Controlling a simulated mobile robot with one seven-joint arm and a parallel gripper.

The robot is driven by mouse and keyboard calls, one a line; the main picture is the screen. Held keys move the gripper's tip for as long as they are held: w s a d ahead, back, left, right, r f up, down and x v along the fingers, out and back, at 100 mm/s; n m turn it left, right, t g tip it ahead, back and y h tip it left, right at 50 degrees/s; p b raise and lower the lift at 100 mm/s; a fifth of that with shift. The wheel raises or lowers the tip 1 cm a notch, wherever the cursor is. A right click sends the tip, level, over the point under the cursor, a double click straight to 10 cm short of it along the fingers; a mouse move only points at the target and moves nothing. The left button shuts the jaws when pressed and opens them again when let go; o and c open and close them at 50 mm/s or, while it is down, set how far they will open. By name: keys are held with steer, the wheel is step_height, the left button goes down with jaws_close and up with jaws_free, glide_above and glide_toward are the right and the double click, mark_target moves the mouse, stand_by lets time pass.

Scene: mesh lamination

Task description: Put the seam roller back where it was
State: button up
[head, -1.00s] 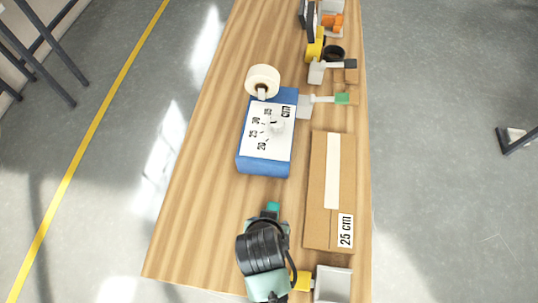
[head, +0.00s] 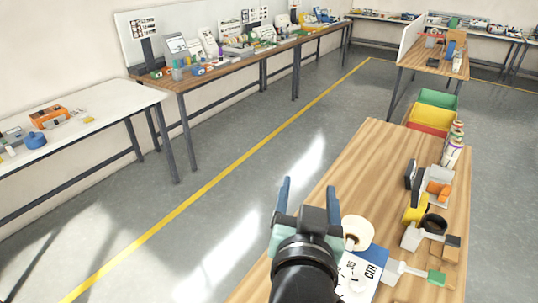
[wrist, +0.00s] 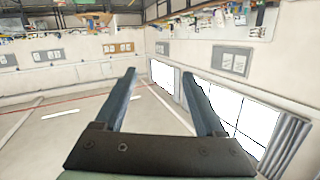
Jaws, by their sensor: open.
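My gripper (head: 309,188) is raised in front of the workbench's left edge, with its two blue fingers apart. The wrist view shows the open fingers (wrist: 159,74) with nothing between them, facing the room's walls and floor. I cannot tell for sure which tool is the seam roller. A green-handled tool (head: 435,277) lies at a pale grey block (head: 392,271) on the bench's right side. A second grey block (head: 412,236) with dark and brown parts is behind it. My arm and the picture's lower edge hide the near part of the bench.
Yellow and orange tools (head: 438,189) stand farther back. Bins (head: 428,115) are beyond the bench. Floor left of the bench (head: 215,235) is clear.

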steer(key=s+a+r+n+t+y, duration=0.1)
steer(key=s+a+r+t, duration=0.1)
steer(key=r, duration=0.9)
steer(key=s+a+r+n+t, duration=0.1)
steer(key=s+r+t, duration=0.4)
steer(key=r, duration=0.6)
steer(key=s+a+r+n+t+y, duration=0.1)
steer(key=s+a+r+t, duration=0.2)
steer(key=r, duration=0.8)
steer(key=shift+s+r+t+y, duration=0.15)
steer(key=shift+s+t+y, duration=0.15)
steer(key=shift+t, duration=0.5)
